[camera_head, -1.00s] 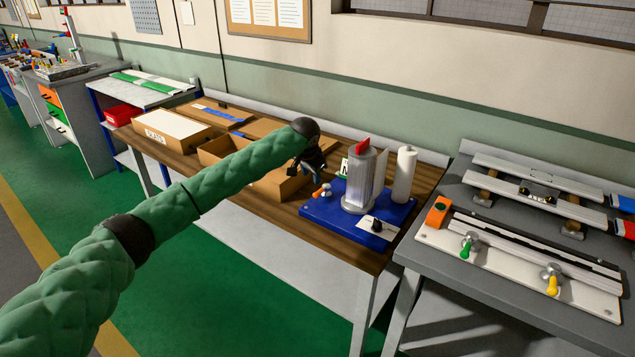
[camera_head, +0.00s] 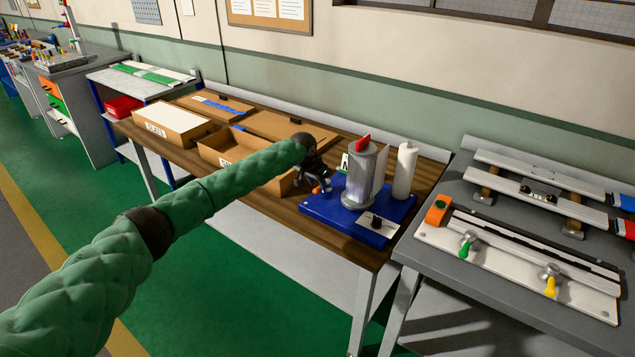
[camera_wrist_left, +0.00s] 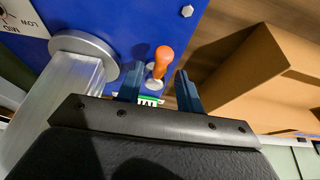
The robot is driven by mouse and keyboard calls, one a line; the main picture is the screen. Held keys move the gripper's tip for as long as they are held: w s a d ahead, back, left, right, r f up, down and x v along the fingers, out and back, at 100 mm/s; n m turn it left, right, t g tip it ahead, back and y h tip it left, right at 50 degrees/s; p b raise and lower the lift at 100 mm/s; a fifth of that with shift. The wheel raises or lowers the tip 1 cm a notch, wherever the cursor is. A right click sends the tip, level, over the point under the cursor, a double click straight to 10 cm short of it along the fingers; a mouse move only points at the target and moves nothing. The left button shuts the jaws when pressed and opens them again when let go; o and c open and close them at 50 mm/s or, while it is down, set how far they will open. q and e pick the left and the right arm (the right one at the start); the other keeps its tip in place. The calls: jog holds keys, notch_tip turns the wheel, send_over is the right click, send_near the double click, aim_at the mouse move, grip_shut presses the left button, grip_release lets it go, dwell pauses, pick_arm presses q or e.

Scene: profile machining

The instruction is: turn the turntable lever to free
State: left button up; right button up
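The turntable is a blue base (camera_head: 318,208) with a grey metal column (camera_head: 360,178) with a red top standing on it. Its lever has an orange knob (camera_head: 316,190) at the base's left side. In the left wrist view the orange lever (camera_wrist_left: 161,62) shows between and just beyond the two blue fingertips. A green and white label (camera_wrist_left: 148,100) lies under it, partly hidden. My left gripper (camera_head: 323,183) is over the base's left edge. Its fingers (camera_wrist_left: 158,88) are apart, with a gap on both sides of the lever; contact cannot be told. My right gripper is not in view.
An open cardboard box (camera_head: 222,146) stands left of the base, close to my left gripper; a box wall (camera_wrist_left: 255,80) shows in the wrist view. A grey bench (camera_head: 440,250) with clamps is at the right.

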pick_arm(q)
jog(key=shift+x, duration=0.85)
jog(key=shift+a+r, duration=0.1)
grip_shut()
jog(key=shift+a, duration=0.1)
